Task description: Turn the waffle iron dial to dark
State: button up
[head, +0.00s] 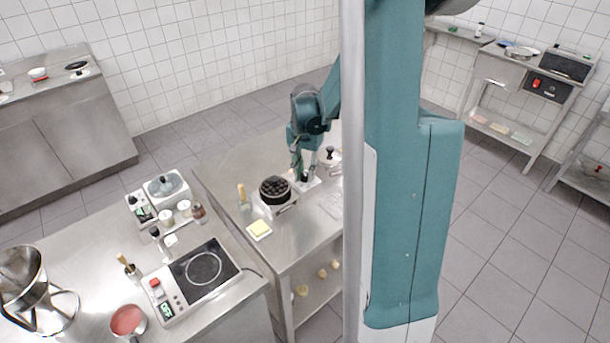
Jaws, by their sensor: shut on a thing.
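The waffle iron (275,188) shows as a round black plate with a bumpy surface on a pale base, on the middle steel table. My gripper (302,178) points down just to the right of the black plate, low over a small pale part beside it. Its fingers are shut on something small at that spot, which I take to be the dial. The fingers cover the dial, so its pointer and marks cannot be read from the head view.
A hot plate (200,272) is on the front-left counter. My arm hides the table's right end.

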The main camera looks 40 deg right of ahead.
aim_at(305, 174)
jog(key=m+b, duration=0.1)
jog(key=m, duration=0.3)
jog(key=shift+m, duration=0.4)
jog(key=m+b, duration=0.1)
jog(key=m, duration=0.3)
jog(key=shift+m, duration=0.3)
jog(key=o, duration=0.9)
jog(key=shift+r, duration=0.1)
notch_tip(305, 174, up, 12)
dwell(0.4)
jog(key=shift+a, duration=0.1)
dwell(0.5)
